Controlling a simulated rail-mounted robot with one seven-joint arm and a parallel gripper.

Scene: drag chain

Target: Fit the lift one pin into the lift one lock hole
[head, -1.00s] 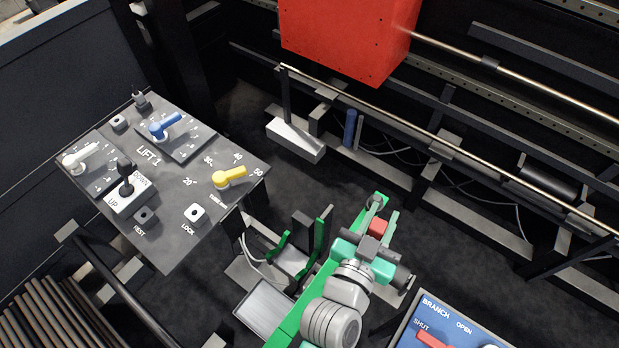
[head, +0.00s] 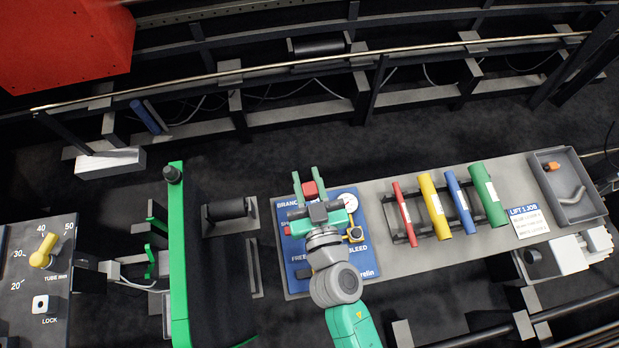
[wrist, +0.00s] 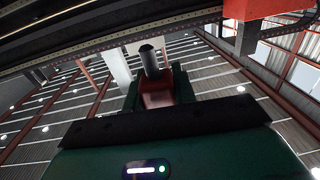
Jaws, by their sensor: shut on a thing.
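My gripper (head: 308,174) points up the picture above the blue branch panel, its two green fingers shut on the lift one pin (head: 310,188). The pin shows as a small red block between the fingers. In the wrist view the pin (wrist: 157,95) has a red body and a dark round end pointing away from my gripper. The lock hole (head: 41,304) is a dark hole in a small white-topped block marked LOCK, on the grey lift panel (head: 20,250) at the far left of the head view. My gripper is well to the right of it.
A green upright frame (head: 178,250) stands between my gripper and the lift panel. The blue panel (head: 297,250) lies under my arm. Red, yellow, blue and green tubes (head: 435,205) lie on a rack at right. A red box (head: 65,40) hangs at upper left.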

